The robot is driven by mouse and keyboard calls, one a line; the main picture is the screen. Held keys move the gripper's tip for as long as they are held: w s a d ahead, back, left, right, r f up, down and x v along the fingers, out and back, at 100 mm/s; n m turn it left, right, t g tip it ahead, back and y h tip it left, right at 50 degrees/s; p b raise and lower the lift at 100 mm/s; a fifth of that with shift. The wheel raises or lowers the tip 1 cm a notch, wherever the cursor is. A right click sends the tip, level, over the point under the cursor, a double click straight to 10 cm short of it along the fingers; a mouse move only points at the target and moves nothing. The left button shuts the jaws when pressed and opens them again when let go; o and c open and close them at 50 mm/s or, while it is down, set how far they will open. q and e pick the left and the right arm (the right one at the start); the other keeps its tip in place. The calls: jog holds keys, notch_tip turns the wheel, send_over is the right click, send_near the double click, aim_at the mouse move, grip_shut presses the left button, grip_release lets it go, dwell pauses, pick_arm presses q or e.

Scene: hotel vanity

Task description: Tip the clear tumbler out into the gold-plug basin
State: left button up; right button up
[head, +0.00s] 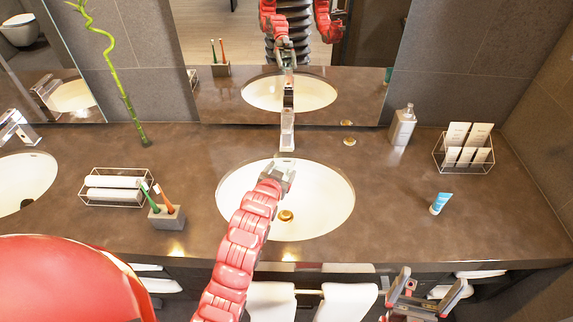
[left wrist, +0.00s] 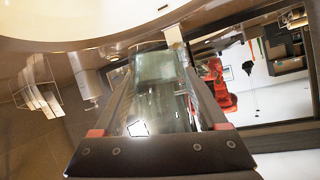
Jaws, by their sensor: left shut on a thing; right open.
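The white basin (head: 240,208) with the gold plug (head: 286,215) is sunk in the counter in the middle of the head view. My left gripper (head: 283,168) is over its back part, in front of the tap. In the left wrist view it is shut on the clear tumbler (left wrist: 158,85), which sits between its two fingers. In the head view the tumbler is hard to make out, and its tilt and contents cannot be told. The wrist picture is rolled, with the basin rim at the top. My right gripper (head: 432,286) is open and empty below the counter's front edge.
The tap (head: 287,132) stands behind the basin under the mirror. Left are a toothbrush holder (head: 167,217) and a towel rack (head: 117,188). Right are a soap dispenser (head: 402,126), a blue-white tube (head: 440,203) and a wire card basket (head: 464,152). The counter right of the basin is mostly clear.

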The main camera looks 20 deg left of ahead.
pick_arm(q)
jog(key=shift+s+a+m+g+y, duration=0.4)
jog(key=shift+a+m+y, duration=0.3)
jog(key=shift+m+y, duration=0.35)
jog(key=shift+w+f+m+y+b, duration=0.1)
jog(key=shift+f+m+y+b, duration=0.05)
jog(key=shift+m+y+b, duration=0.35)
jog(key=shift+w+f+m+y+b, duration=0.1)
jog(key=shift+m+y+b, duration=0.15)
jog(key=shift+m+y, duration=0.3)
jog(key=shift+d+r+m+g+y, duration=0.15)
jog(key=shift+m+g+y, duration=0.15)
jog(key=shift+m, duration=0.3)
jog(key=shift+d+r+m+y+b, duration=0.3)
jog(key=shift+d+m+y, duration=0.05)
jog(key=shift+m+y, duration=0.55)
notch_tip(320, 180, down, 2)
jog(key=m+y+b, duration=0.2)
jog(key=m+b, duration=0.1)
jog(key=b, duration=0.2)
jog(key=shift+w+f+y, duration=0.1)
jog(key=shift+y, duration=0.2)
jog(key=shift+f+m+b, duration=0.15)
jog(key=shift+m+b, duration=0.2)
jog(key=shift+m, duration=0.15)
jog(key=shift+a+f+m+y+b, duration=0.15)
jog(key=shift+f+m+y+b, duration=0.1)
jog(key=shift+m+y+b, duration=0.65)
